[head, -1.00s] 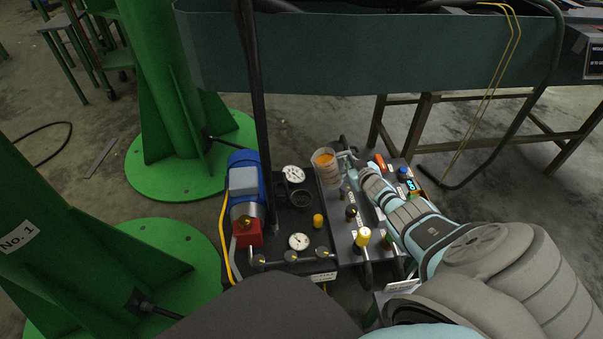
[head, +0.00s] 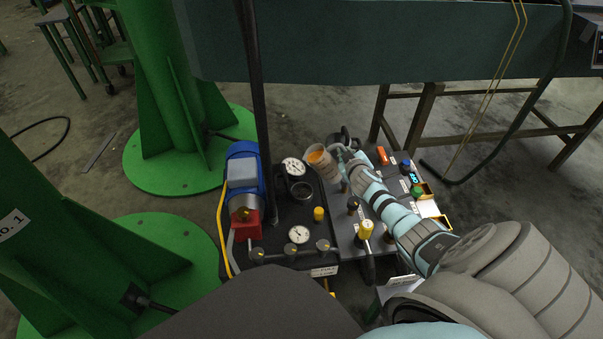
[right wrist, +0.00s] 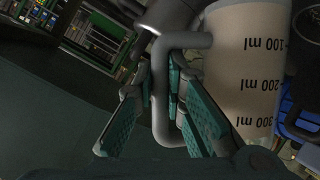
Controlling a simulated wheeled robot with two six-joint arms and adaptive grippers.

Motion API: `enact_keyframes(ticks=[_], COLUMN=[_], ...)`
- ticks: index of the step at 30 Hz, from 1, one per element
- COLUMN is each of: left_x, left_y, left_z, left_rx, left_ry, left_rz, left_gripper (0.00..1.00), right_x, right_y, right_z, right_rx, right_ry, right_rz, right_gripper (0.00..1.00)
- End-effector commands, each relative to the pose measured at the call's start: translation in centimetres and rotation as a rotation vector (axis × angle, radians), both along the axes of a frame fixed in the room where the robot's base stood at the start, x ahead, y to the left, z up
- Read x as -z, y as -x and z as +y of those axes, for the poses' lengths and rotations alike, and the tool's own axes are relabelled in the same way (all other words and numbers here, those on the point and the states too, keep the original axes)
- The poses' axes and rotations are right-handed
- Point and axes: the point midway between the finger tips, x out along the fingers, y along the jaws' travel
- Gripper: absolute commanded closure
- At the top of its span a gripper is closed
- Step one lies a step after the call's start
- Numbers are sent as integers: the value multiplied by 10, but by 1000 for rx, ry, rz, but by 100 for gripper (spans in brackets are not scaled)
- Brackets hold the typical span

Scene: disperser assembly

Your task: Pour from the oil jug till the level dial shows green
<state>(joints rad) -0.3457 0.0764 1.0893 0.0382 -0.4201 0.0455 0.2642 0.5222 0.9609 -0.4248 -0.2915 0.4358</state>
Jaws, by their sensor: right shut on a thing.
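The oil jug (head: 326,170) is a pale translucent cup with orange oil (head: 318,156) showing in its mouth. It is held up over the machine, tilted to the left. My right gripper (head: 346,157) is shut on its handle. In the right wrist view the handle (right wrist: 163,95) lies between the fingers (right wrist: 160,115), beside the jug's marked wall (right wrist: 245,70). A dark round opening (head: 301,192) is below left of the jug. Two white dials stand near it, one behind (head: 294,168) and one in front (head: 299,234); their colours are too small to read. No oil stream is discernible. My left gripper is out of view.
A blue motor (head: 243,175) with a red base stands left of the dials. A yellow-capped post (head: 366,229) and several knobs stand on the grey panel under my right arm. A dark vertical pole (head: 254,100) rises beside the motor. Green columns stand at left.

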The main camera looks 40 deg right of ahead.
Motion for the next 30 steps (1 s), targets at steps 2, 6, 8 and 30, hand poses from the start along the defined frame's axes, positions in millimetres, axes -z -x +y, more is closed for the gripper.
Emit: enact_keyframes(ticks=[2,6,8,30], left_x=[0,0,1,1], left_y=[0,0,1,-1], left_z=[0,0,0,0], left_rx=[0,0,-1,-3], left_ry=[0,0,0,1], left_rz=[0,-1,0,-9], left_gripper=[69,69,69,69], right_x=[-1,-2,-2,-7], right_y=[-1,-2,-2,-6], right_z=[1,2,3,9], right_rx=[0,0,0,0], right_ry=[8,21,27,101], right_rz=[1,10,13,53], right_gripper=[100,100,100,100])
